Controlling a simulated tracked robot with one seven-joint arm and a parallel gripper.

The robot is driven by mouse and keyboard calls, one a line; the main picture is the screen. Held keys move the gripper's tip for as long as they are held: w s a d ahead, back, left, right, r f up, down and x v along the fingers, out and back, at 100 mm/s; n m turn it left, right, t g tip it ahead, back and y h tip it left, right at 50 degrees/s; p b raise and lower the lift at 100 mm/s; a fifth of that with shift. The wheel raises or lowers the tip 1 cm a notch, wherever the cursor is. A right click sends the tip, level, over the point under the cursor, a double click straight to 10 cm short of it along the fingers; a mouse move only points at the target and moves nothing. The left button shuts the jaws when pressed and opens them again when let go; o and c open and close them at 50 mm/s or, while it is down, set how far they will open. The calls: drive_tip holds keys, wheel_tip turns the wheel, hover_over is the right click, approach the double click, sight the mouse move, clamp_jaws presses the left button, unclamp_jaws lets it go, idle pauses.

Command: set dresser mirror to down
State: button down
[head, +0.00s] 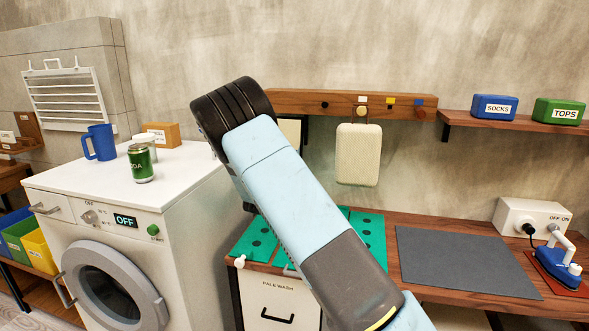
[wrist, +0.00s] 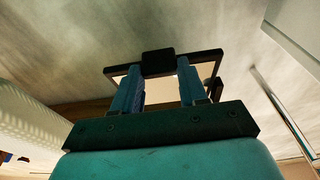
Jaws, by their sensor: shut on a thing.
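The dresser mirror (head: 304,133) shows only as a dark frame edge with a pale panel, just right of my arm; my arm hides most of it. In the wrist view its dark frame (wrist: 208,54) spans beyond my fingers, with a black block (wrist: 158,63) at the middle of its edge. My gripper (wrist: 158,76) is shut on the mirror at this block, with one blue finger on each side. My arm hides the gripper in the head view. The mirror's exact tilt cannot be told.
A washing machine (head: 190,190) with a blue mug (head: 101,143) and green can (head: 141,164) stands left. A peg rail (head: 290,102) with a hanging cream bag (head: 358,155) is behind. A grey mat (head: 465,262) and an iron (head: 558,262) lie right.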

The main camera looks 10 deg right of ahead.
drive_tip(key=shift+s+a+r+g+y, duration=0.4)
drive_tip(key=shift+a+r+g+y, duration=0.1)
drive_tip(key=shift+r, duration=0.15)
drive_tip(key=c, duration=0.7)
unclamp_jaws()
drive_tip(key=shift+o, duration=0.5)
drive_tip(key=shift+d+f, duration=0.1)
drive_tip(key=shift+f, duration=0.05)
drive_tip(key=v, duration=1.3)
drive_tip(key=shift+s+a, duration=0.25)
drive_tip(key=shift+s, duration=0.05)
